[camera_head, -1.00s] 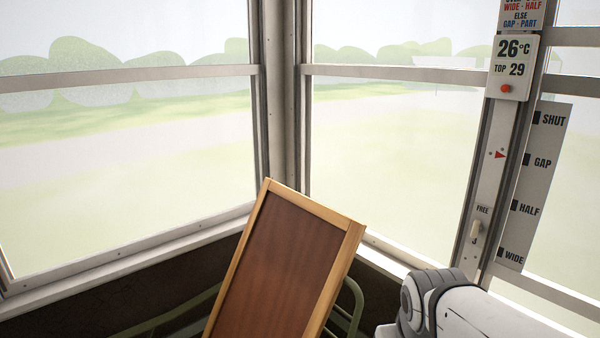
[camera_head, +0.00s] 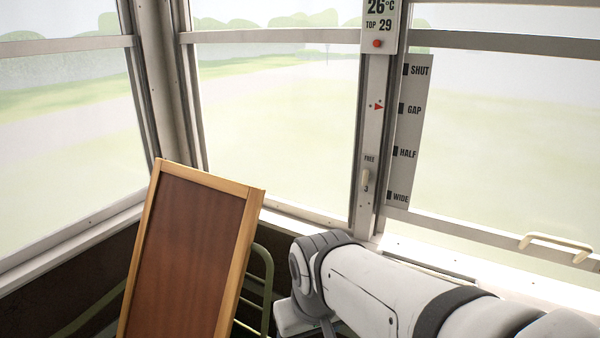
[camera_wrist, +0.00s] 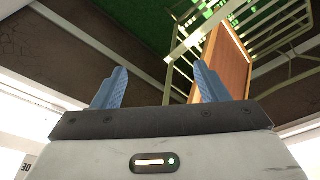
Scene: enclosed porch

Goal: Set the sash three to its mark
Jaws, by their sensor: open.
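A window sash with a cream handle (camera_head: 556,247) on its lower rail (camera_head: 490,235) is at the right in the head view; no sash number shows. A scale plate (camera_head: 409,130) beside the post reads SHUT, GAP, HALF and WIDE from top to bottom. A red pointer (camera_head: 379,106) on the post is level with GAP. A small latch (camera_head: 365,180) sits below the word FREE. My gripper (camera_wrist: 160,85) is open and empty in the wrist view, its blue fingers apart. In the head view my arm lies below the sash, clear of the handle; the fingertips do not show.
A display (camera_head: 381,25) on the post reads 26°C and TOP 29, with a red button. A wood-framed brown panel (camera_head: 185,255) leans in front of a green metal frame (camera_head: 262,275). It stands left of my arm. A bright sill runs below the windows.

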